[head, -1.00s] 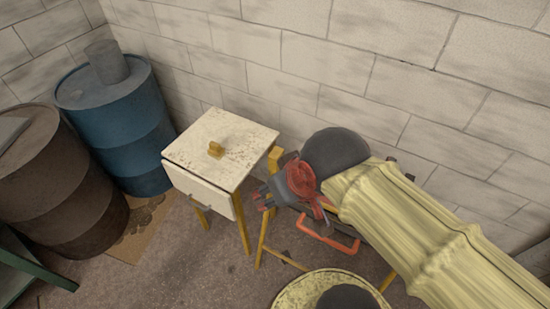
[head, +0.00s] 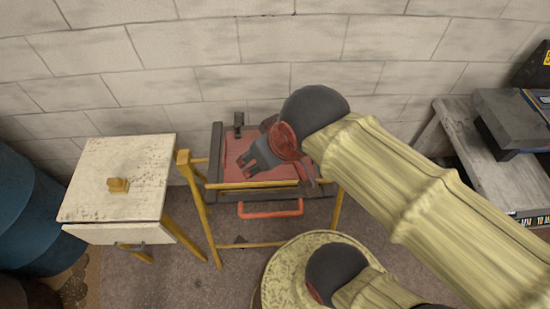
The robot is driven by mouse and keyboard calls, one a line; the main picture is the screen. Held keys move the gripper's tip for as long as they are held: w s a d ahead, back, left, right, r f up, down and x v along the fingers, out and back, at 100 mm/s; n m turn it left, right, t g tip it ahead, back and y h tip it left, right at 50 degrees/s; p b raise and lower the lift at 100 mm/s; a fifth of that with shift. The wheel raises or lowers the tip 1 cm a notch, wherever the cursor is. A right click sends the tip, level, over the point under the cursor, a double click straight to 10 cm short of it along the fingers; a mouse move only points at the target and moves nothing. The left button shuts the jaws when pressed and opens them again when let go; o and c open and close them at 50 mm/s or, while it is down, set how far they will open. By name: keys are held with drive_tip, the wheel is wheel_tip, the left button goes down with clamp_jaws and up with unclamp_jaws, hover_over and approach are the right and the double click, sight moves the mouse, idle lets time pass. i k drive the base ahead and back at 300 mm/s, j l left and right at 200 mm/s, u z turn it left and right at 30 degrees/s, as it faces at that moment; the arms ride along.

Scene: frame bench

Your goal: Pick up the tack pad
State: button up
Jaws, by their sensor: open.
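A small mustard-yellow block (head: 118,185), which seems to be the tack pad, lies on the pale top of a small cabinet (head: 148,157) at the left. My gripper (head: 246,168) is above the red-topped frame bench in the middle, to the right of the cabinet and clear of the block. Its dark fingers point left and downward, are open, and hold nothing visible. The wrist and sleeved arm hide part of the bench.
The frame bench (head: 213,145) has yellow legs, a red handle (head: 270,209) and a small dark clamp-like piece (head: 239,123). A blue drum (head: 22,215) stands left of the cabinet. A grey bench (head: 480,160) with a dark case (head: 512,112) stands at right.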

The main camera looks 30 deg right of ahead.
sight(117, 186)
drive_tip(key=k+j, duration=0.1)
drive_tip(key=j, duration=0.2)
drive_tip(key=j+z, duration=0.2)
drive_tip(key=j, duration=0.55)
drive_tip(key=j+z, duration=0.2)
drive_tip(key=j, duration=0.5)
drive_tip(key=k+j+z, duration=0.2)
drive_tip(key=j, duration=0.55)
drive_tip(key=i+j+z, duration=0.15)
drive_tip(key=i+j, duration=0.15)
drive_tip(key=i+j+z, duration=0.15)
drive_tip(key=j, duration=0.35)
drive_tip(key=i+j+z, duration=0.15)
drive_tip(key=i+j, duration=0.25)
